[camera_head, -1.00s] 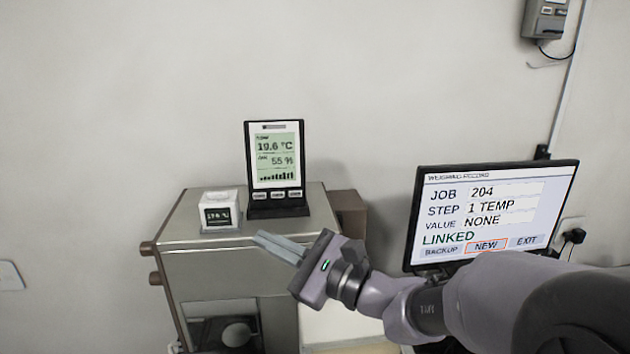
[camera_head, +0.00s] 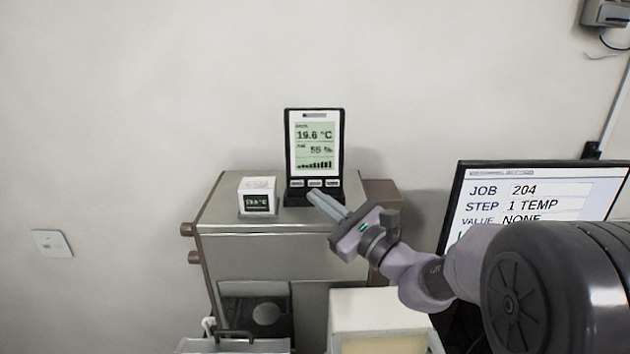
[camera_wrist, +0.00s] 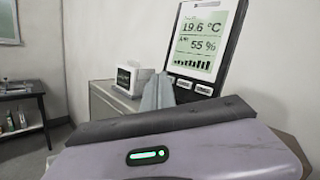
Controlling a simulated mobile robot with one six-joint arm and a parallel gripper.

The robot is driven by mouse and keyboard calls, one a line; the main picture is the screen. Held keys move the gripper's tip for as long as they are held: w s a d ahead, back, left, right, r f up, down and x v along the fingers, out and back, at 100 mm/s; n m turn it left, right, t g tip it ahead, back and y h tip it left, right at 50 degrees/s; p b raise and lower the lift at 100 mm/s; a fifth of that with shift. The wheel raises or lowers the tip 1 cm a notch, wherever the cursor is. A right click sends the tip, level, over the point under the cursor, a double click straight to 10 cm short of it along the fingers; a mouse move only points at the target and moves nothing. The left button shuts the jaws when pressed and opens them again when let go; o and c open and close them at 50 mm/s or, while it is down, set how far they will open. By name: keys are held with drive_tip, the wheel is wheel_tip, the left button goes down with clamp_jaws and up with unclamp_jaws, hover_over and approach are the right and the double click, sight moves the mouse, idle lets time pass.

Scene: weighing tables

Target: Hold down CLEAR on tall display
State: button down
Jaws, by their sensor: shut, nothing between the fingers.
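The tall display (camera_head: 315,122) stands upright in a black frame on top of a steel cabinet. Its screen reads 19.6 °C and 55 %, with a row of bars below. Several small buttons (camera_head: 297,183) sit in a row under the screen; their labels are too small to read. The display also shows in the wrist view (camera_wrist: 203,35), its buttons (camera_wrist: 204,89) right of my fingers. My gripper (camera_head: 316,196) is shut and empty, its fingertips just in front of the display's base, near the button row. I cannot tell if they touch. It also shows in the wrist view (camera_wrist: 158,90).
A small white cube display (camera_head: 257,194) stands left of the tall one on the steel cabinet (camera_head: 250,240). A monitor (camera_head: 475,180) with job text stands at right, partly behind my arm. A pale box (camera_head: 375,318) is at the cabinet's front right.

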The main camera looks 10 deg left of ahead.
sight(315, 183)
drive_tip(key=shift+w+a+f, duration=0.1)
drive_tip(key=shift+w+a, duration=0.05)
drive_tip(key=shift+w, duration=0.5)
drive_tip(key=shift+w+a+f, duration=0.1)
drive_tip(key=shift+w+a, duration=0.1)
drive_tip(key=shift+w, duration=0.5)
drive_tip(key=shift+w+a+f, duration=0.1)
drive_tip(key=shift+w+a, duration=0.05)
drive_tip(key=shift+w, duration=0.5)
drive_tip(key=shift+w, duration=0.1)
idle(0.4)
drive_tip(key=shift+w, duration=0.15)
drive_tip(key=shift+w+a, duration=0.1)
drive_tip(key=shift+w, duration=0.1)
idle(1.1)
